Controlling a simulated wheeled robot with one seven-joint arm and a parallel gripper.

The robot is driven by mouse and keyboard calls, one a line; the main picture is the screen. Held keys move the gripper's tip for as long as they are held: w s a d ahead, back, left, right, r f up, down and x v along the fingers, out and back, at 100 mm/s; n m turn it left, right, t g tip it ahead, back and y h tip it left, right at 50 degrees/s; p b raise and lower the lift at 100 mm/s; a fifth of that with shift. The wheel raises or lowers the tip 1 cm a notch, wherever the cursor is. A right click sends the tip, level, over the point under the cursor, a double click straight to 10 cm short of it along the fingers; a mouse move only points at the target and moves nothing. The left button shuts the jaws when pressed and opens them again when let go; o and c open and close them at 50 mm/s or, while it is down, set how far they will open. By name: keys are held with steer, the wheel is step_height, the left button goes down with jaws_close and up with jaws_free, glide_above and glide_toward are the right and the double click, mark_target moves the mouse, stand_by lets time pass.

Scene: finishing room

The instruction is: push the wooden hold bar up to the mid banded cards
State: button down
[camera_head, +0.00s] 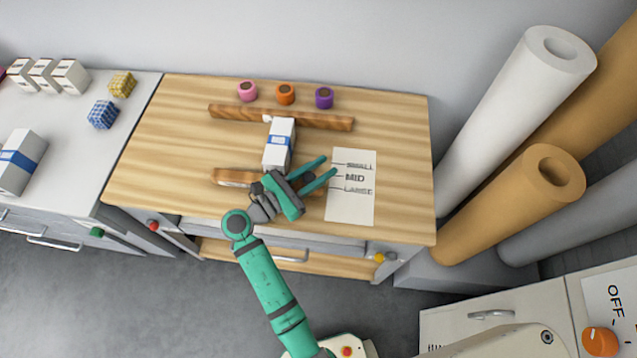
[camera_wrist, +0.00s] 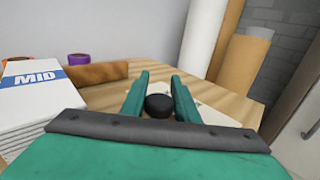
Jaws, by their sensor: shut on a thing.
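The mid banded cards (camera_head: 279,148) are a white stack with a blue band on the worktop. In the wrist view the stack (camera_wrist: 38,95) is at left and reads MID. A wooden bar (camera_head: 232,177) lies at the stack's near end, its right part hidden by my gripper; I cannot tell whether it touches the cards. A second wooden bar (camera_head: 325,121) lies behind the stack and shows in the wrist view (camera_wrist: 103,73). My gripper (camera_head: 326,166) is low over the worktop, right of the near bar. Its fingers (camera_wrist: 160,92) are shut on a round black knob (camera_wrist: 159,105).
A paper sheet (camera_head: 352,205) with size labels lies right of my gripper. Pink (camera_head: 247,91), orange (camera_head: 285,93) and purple (camera_head: 324,97) rolls stand along the back. Large upright rolls (camera_head: 520,95) stand right of the worktop (camera_head: 170,130). The worktop's left part is clear.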

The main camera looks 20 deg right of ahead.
mark_target(305, 182)
steer(key=shift+d+f, duration=0.1)
steer(key=shift+d, duration=0.1)
steer(key=c, duration=1.4)
jaws_free()
steer(key=shift+a, duration=0.1)
steer(key=shift+o, duration=0.2)
steer(key=shift+a, duration=0.15)
steer(key=v, duration=0.9)
steer(key=shift+a, duration=0.4)
steer(key=shift+s+a, duration=0.2)
steer(key=shift+s, duration=0.15)
steer(key=shift+a, duration=0.1)
steer(key=shift+a, duration=0.2)
